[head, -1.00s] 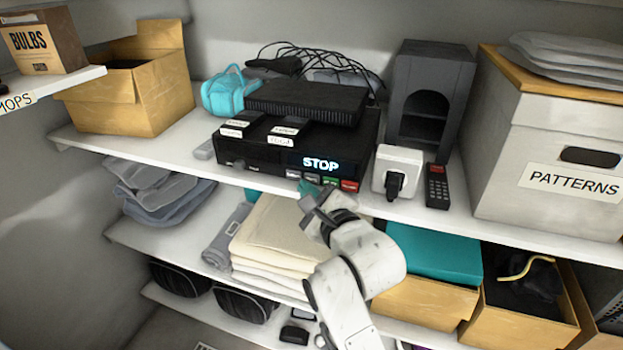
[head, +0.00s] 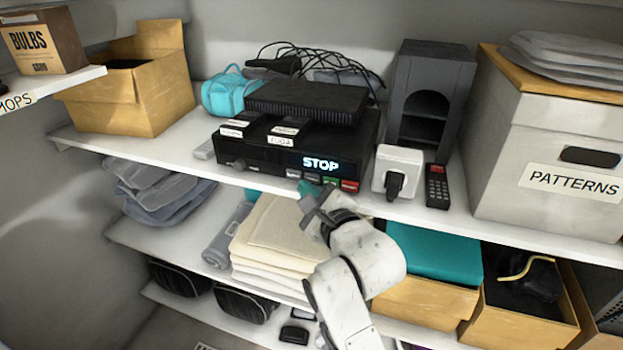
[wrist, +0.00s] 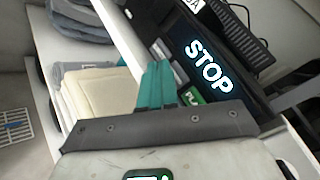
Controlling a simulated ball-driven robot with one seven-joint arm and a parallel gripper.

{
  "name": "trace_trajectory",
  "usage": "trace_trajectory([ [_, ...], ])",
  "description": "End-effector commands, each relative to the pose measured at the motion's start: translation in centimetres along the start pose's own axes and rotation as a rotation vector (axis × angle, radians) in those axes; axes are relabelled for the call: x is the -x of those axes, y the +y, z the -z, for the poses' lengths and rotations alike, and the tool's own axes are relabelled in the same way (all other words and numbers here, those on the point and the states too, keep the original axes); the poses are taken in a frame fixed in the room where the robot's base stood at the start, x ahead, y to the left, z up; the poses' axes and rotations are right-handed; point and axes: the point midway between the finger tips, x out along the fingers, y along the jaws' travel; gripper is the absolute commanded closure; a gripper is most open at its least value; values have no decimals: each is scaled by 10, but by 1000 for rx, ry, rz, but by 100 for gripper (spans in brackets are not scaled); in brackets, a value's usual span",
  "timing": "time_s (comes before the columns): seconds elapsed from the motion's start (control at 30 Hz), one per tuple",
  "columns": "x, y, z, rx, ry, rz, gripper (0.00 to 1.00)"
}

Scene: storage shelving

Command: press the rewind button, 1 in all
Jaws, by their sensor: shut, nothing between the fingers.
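A black video deck (head: 262,158) on the upper shelf shows STOP on its lit display (head: 321,164). Below the display is a row of buttons: two grey ones (head: 293,174) (head: 311,178), a green one (head: 330,182) and a red one (head: 349,186). The grey buttons' labels are too small to read, so I cannot tell which is rewind. My gripper (head: 307,191) is shut and empty, its teal fingers just below and in front of the grey buttons. In the wrist view its fingertips (wrist: 158,66) are beside the grey buttons (wrist: 180,73); contact is unclear.
A white plug adapter (head: 398,170) and a dark remote (head: 437,187) stand right of the deck. The shelf edge (head: 250,181) runs below the deck. Folded cream cloths (head: 270,240) and a teal-topped box (head: 435,250) lie on the shelf below.

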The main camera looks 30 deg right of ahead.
Motion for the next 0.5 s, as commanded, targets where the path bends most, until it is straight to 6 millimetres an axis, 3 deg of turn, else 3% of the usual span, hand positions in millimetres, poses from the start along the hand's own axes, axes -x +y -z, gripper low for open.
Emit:
trace_trajectory([
  [0.5,-6,-5,4,0,0,1,100],
])
